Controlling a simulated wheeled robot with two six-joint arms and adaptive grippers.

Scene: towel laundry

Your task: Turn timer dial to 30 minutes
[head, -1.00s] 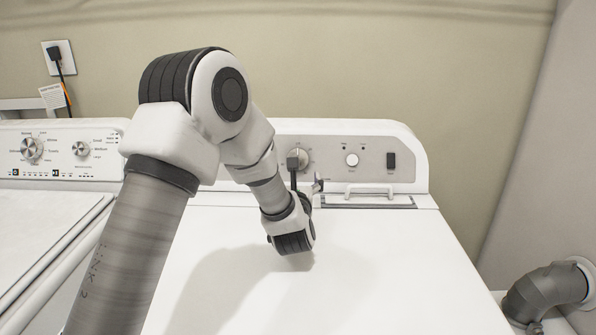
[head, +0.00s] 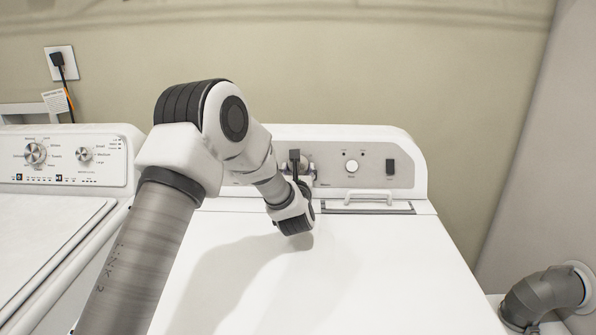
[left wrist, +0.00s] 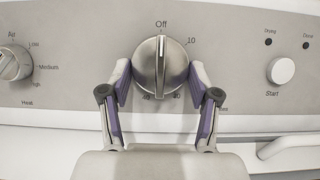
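The timer dial (left wrist: 160,66) is a round silver knob on the dryer's control panel, central in the left wrist view. Its ridge is upright, in line with the "Off" mark; "10" is at its upper right, and lower numbers are partly hidden. My left gripper (left wrist: 160,82) is open, with one purple-padded finger on each side of the dial's lower half. The fingertips are very close to its rim; I cannot tell whether they touch. In the head view my left gripper (head: 302,171) is at the panel and mostly covers the dial. My right gripper is not in view.
A heat knob (left wrist: 14,64) is left of the dial and a start button (left wrist: 280,71) right of it. A washer (head: 45,225) stands to the left.

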